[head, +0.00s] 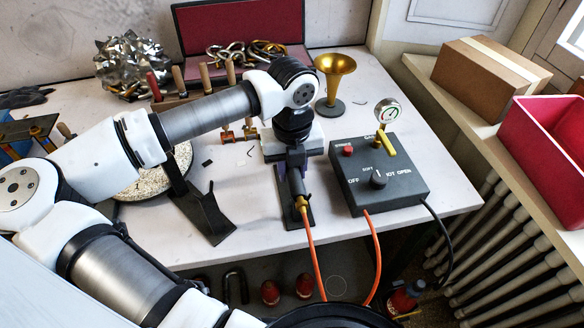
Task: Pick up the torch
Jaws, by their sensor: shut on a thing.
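My gripper (293,165) points down over the middle right of the white bench in the head view. It is shut on the torch (302,204), whose brass end shows just below the fingers. An orange hose runs from that end down over the bench's front edge. A flat black rest (310,212) lies directly under the torch; I cannot tell whether the torch touches it. The rest of the torch is hidden by my gripper and wrist.
A dark control box (378,172) with a knob and gauge (387,110) stands close to the right. A round pan of pale grains (155,180) and a black stand (208,215) are to the left. A red-lined case (240,30) is at the back.

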